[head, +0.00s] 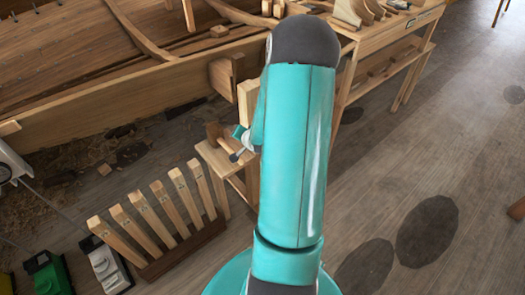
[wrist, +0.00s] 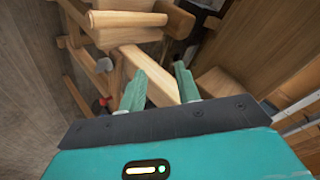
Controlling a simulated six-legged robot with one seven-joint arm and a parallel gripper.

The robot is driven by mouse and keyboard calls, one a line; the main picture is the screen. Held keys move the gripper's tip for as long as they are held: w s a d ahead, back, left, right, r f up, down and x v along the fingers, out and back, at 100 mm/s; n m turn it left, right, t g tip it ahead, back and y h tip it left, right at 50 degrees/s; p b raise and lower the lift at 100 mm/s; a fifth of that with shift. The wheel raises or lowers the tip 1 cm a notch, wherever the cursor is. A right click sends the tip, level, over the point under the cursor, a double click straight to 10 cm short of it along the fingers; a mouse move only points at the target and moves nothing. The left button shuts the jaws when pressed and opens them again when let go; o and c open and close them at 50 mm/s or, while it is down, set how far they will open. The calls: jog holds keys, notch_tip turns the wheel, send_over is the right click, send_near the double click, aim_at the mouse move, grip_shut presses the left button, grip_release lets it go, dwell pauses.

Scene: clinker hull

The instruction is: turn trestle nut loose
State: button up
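In the wrist view the two green fingers of my gripper (wrist: 161,84) stand apart. A pale wooden bar of the trestle (wrist: 150,72) runs behind and between them; I cannot tell whether they touch it. A small grey rounded piece (wrist: 104,65) sits on the wood left of the fingers, and a small red piece (wrist: 100,104) shows below it. I cannot tell which part is the nut. In the head view my teal arm covers most of the gripper and the work area. A light wooden stand (head: 222,158) shows just left of the arm.
A rack of upright wooden pieces (head: 160,222) stands at the lower left. The plank hull (head: 130,95) fills the upper left. A wooden bench (head: 395,42) stands at the upper right. The floor (head: 435,165) at right is open.

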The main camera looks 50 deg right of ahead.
jog(key=s+d+f+m+t+h, duration=0.4)
jog(key=s+f+m+h, duration=0.1)
jog(key=s+f+m, duration=1)
jog(key=a+x, duration=0.1)
jog(key=x, duration=1.5)
jog(key=shift+w+f+n, duration=0.25)
jog(key=shift+w+n, duration=0.05)
jog(key=c, duration=0.6)
